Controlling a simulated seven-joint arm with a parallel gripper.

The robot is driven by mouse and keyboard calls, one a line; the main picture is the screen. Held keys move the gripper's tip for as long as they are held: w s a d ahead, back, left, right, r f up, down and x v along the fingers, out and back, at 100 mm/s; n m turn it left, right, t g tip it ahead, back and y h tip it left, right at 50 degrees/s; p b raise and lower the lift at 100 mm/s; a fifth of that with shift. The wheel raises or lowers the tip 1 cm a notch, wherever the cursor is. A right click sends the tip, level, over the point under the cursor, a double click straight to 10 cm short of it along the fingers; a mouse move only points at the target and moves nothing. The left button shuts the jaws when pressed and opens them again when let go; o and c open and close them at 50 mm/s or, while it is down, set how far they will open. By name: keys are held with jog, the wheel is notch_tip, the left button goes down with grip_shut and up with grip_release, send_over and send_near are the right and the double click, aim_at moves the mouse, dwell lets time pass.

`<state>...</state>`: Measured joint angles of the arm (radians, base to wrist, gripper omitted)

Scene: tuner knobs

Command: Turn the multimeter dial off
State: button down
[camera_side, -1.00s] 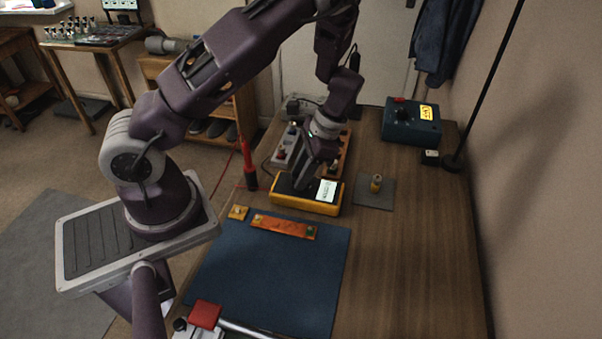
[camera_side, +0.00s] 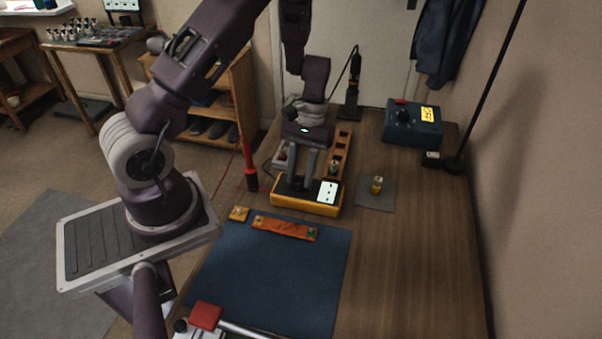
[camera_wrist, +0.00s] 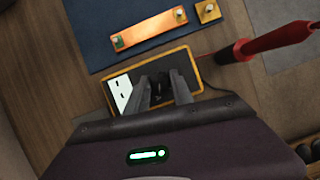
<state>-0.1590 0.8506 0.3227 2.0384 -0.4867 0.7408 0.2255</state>
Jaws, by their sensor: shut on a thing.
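The multimeter (camera_side: 306,207) is a yellow-edged box with a dark face, lying on the wooden table at the far edge of the blue mat. Its white display (camera_side: 328,192) carries a few dark marks and shows at the left end in the wrist view (camera_wrist: 120,93). My gripper (camera_side: 300,186) points down over the dark face. In the wrist view its fingers (camera_wrist: 163,92) are shut on the small black dial (camera_wrist: 158,86), which they mostly hide. The dial's pointer position cannot be read.
A red probe (camera_side: 249,165) stands just left of the multimeter. An orange strip (camera_side: 284,227) and a small yellow block (camera_side: 239,213) lie in front on the blue mat (camera_side: 262,279). A brass knob (camera_side: 377,184) on a grey pad is to the right. A blue box (camera_side: 411,124) stands behind.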

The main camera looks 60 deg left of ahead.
jog(key=n, duration=0.2)
jog(key=n+t+h, duration=0.1)
jog(key=n, duration=0.2)
jog(key=shift+s+a+n+t, duration=0.1)
jog(key=shift+a+n+t, duration=0.05)
jog(key=shift+n+t, duration=0.15)
jog(key=n+t, duration=0.1)
jog(key=n, duration=0.3)
jog(key=shift+s+n+t+h, duration=0.15)
jog(key=shift+n+t+h, duration=0.15)
jog(key=shift+n+t, duration=0.1)
jog(key=shift+n, duration=0.3)
jog(key=c, duration=1.1)
grip_release()
jog(key=v, duration=0.7)
jog(key=shift+s, duration=0.1)
